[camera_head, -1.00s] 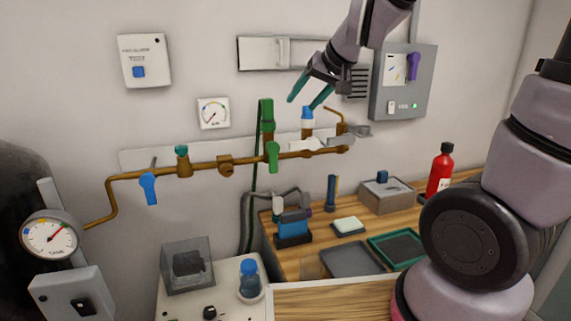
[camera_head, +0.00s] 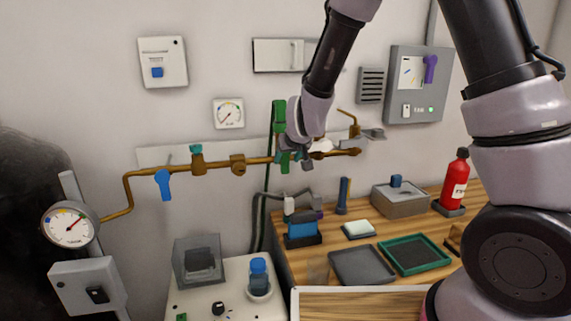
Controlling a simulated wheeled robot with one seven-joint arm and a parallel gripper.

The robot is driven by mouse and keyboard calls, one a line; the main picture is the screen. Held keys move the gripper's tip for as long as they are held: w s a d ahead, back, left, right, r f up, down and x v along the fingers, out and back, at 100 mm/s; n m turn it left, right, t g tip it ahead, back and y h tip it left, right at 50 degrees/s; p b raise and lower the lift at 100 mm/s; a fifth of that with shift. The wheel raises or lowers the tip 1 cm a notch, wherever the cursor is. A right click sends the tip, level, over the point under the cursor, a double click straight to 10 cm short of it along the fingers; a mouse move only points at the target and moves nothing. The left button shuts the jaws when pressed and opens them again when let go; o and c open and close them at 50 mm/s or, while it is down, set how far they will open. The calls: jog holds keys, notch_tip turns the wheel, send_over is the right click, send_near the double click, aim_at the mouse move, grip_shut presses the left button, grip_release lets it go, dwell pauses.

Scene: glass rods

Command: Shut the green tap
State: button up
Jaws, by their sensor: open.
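The green tap (camera_head: 284,162) is on the brass pipe (camera_head: 222,166) on the back wall, right of the middle of the pipe. Its handle hangs down below the pipe, partly covered by my gripper. The jaws are open. I cannot tell whether the handle lies between the fingers or whether they touch it.
A blue-handled tap (camera_head: 164,184) hangs from the pipe further left. A green upright part (camera_head: 279,116) stands above the pipe by my wrist. Below are the wooden bench (camera_head: 345,215), a grey tray (camera_head: 362,265) and a green-rimmed tray (camera_head: 413,254). A red bottle (camera_head: 455,182) stands right.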

aim_at(286, 161)
jog(key=shift+x, duration=2.1)
grip_shut()
